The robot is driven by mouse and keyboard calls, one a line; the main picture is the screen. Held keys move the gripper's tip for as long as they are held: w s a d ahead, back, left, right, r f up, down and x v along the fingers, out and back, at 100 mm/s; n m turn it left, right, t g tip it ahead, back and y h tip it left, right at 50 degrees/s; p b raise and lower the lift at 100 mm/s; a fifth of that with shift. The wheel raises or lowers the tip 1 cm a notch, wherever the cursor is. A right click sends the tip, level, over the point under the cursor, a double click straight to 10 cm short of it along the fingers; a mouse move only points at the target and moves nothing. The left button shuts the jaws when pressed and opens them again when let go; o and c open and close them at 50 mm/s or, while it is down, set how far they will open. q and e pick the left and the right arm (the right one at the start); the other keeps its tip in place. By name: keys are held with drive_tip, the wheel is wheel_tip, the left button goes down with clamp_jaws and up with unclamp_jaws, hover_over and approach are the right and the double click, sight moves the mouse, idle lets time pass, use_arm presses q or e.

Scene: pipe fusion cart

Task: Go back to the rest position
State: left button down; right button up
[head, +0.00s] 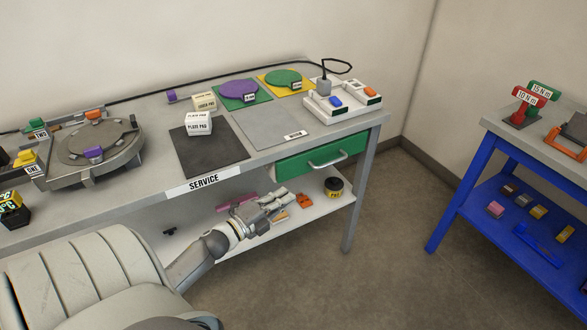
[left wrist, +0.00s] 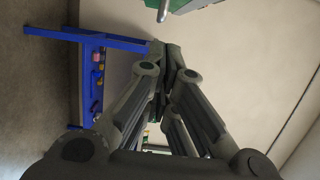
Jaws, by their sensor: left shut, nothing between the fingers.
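My left gripper (head: 279,200) is in front of the grey service bench (head: 262,158), below its top edge and near the green drawer (head: 322,156). Its fingers are together with nothing between them. In the left wrist view the closed fingers (left wrist: 166,50) point up the picture, and a piece of green drawer front with a metal handle (left wrist: 163,12) shows above the tips. My right gripper is in neither view.
The bench top holds a round turntable (head: 92,150), a dark mat (head: 212,150) with a white block (head: 198,123), and a white tray (head: 343,104). A lower shelf (head: 315,212) carries small parts. A blue-framed table (head: 470,187) stands right, with open floor between.

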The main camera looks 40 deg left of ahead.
use_arm(q)
drive_tip(key=shift+s+a, duration=0.1)
drive_tip(key=shift+s, duration=0.45)
drive_tip(key=s+d+f+n+g+y, duration=0.2)
drive_tip(key=s+f+n+g, duration=0.3)
drive_tip(key=f, duration=0.9)
drive_tip(key=s+d+f+n+g+y, duration=0.15)
drive_tip(key=s+f+n, duration=0.4)
drive_tip(key=f, duration=0.85)
drive_tip(key=s+d+f+n+g, duration=0.2)
drive_tip(key=s+d+f, duration=0.3)
drive_tip(key=s, duration=0.4)
drive_tip(key=s+d+f+n+g+h, duration=0.1)
drive_tip(key=s+d+f+g, duration=0.4)
drive_tip(key=s, duration=0.5)
drive_tip(key=s+d+f+n+g, duration=0.3)
drive_tip(key=s+d+f, duration=0.2)
drive_tip(key=s+f, duration=0.3)
drive_tip(key=shift+s+d+f+h, duration=0.15)
drive_tip(key=shift+s+d+h, duration=0.15)
drive_tip(key=shift+s, duration=0.6)
drive_tip(key=shift+g, duration=0.25)
